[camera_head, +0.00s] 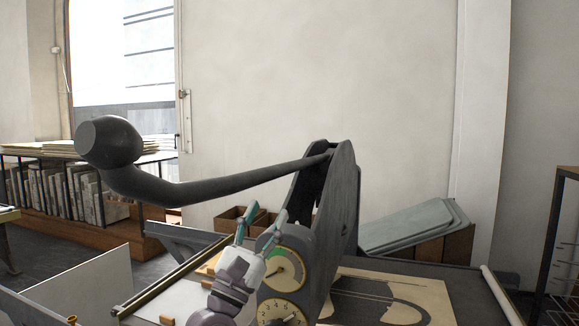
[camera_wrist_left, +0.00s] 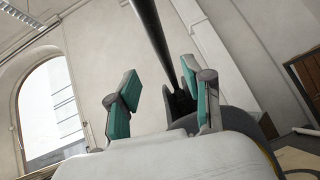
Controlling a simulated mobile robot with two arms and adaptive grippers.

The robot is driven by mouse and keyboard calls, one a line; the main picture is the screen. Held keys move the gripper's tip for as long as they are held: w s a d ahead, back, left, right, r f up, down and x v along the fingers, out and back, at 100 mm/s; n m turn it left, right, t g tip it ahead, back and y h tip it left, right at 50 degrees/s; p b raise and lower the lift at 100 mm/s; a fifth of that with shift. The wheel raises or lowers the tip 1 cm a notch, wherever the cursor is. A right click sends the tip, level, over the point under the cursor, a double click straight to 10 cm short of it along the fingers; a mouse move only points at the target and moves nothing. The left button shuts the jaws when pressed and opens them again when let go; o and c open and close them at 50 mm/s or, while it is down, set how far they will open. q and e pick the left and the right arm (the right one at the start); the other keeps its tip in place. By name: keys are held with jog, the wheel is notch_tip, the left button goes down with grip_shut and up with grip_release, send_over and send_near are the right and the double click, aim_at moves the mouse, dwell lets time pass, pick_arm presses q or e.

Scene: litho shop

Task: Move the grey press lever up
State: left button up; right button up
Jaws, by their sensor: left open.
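The dark grey press lever (camera_head: 215,187) has a thick rounded knob at its left end. It runs rightward, rising slightly, into the top of the dark upright press frame (camera_head: 345,200). My left gripper (camera_head: 265,213) is below the lever, close to the frame, with its teal-padded fingers pointing up. The fingers are apart with nothing between them in the head view. In the left wrist view the lever (camera_wrist_left: 155,38) crosses beyond the open fingers (camera_wrist_left: 165,95) and meets the frame behind the right finger. The lever looks clear of the fingers. My right gripper is not in view.
Two round dials (camera_head: 285,268) sit on the press beside my left gripper. The press bed with a cut sheet (camera_head: 425,295) extends right. Grey-green plates (camera_head: 415,228) lean behind it. A shelf of upright slabs (camera_head: 60,192) stands at left. The space above the lever is free.

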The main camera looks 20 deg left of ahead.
aim_at(290, 168)
pick_arm(q)
jog(key=p+x, duration=0.3)
jog(key=x, duration=0.8)
jog(key=shift+w+r, duration=0.3)
grip_shut()
